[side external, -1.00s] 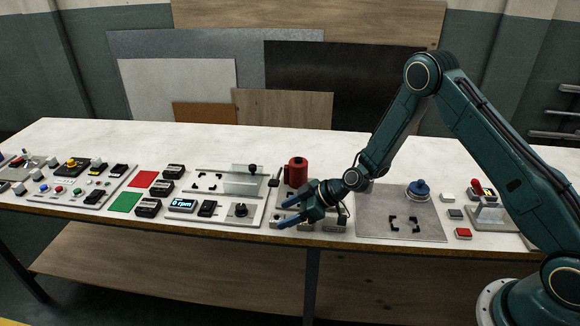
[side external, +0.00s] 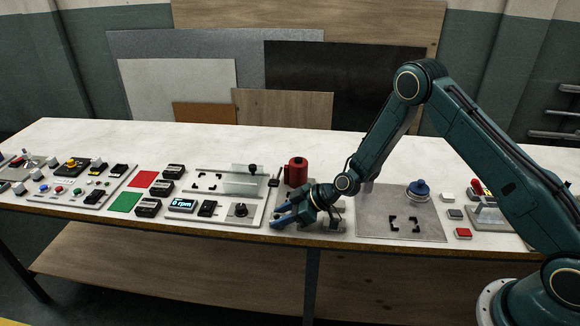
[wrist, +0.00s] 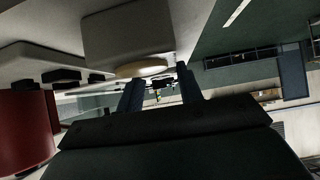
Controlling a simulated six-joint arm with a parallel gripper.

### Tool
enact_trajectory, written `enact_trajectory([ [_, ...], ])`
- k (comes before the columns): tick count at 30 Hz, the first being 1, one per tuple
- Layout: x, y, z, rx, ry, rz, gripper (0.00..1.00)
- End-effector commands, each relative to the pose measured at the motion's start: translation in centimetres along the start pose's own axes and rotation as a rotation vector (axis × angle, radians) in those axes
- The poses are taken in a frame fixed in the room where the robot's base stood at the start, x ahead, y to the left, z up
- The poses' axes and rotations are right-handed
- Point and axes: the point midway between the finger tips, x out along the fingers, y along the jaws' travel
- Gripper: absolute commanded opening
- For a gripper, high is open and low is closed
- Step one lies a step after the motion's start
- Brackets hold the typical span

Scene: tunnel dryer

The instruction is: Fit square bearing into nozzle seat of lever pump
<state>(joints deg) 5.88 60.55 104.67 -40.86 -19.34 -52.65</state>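My gripper (side external: 278,217) is low over the front part of the bench with its two blue fingers pointing left. In the wrist view my gripper's fingers (wrist: 160,90) stand apart with a gap between them and nothing visibly held. A grey block with a pale round disc (wrist: 143,67) shows just beyond and above the fingers in that tilted view. The red cylinder (side external: 296,171) stands on a grey plate behind my gripper; it also shows in the wrist view (wrist: 22,128). I cannot tell which part is the square bearing or the nozzle seat; my gripper hides part of this area.
A grey plate (side external: 372,220) with black corner brackets (side external: 404,223) and a blue knobbed part (side external: 418,188) lies to the right. A dial panel (side external: 240,211) and a clear upright guard (side external: 240,180) are to the left. The back of the bench is clear.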

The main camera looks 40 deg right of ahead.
Motion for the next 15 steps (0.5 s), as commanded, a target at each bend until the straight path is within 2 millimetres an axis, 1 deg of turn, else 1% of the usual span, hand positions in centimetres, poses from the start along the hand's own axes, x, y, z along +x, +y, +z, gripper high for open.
enact_trajectory([
  [1, -0.01, 0.01, -0.01, 0.000, 0.000, 0.000, 0.13],
  [2, -0.01, 0.01, -0.01, 0.000, 0.000, 0.000, 0.07],
  [15, -0.29, 0.05, -0.47, -0.001, 0.002, 0.001, 0.07],
])
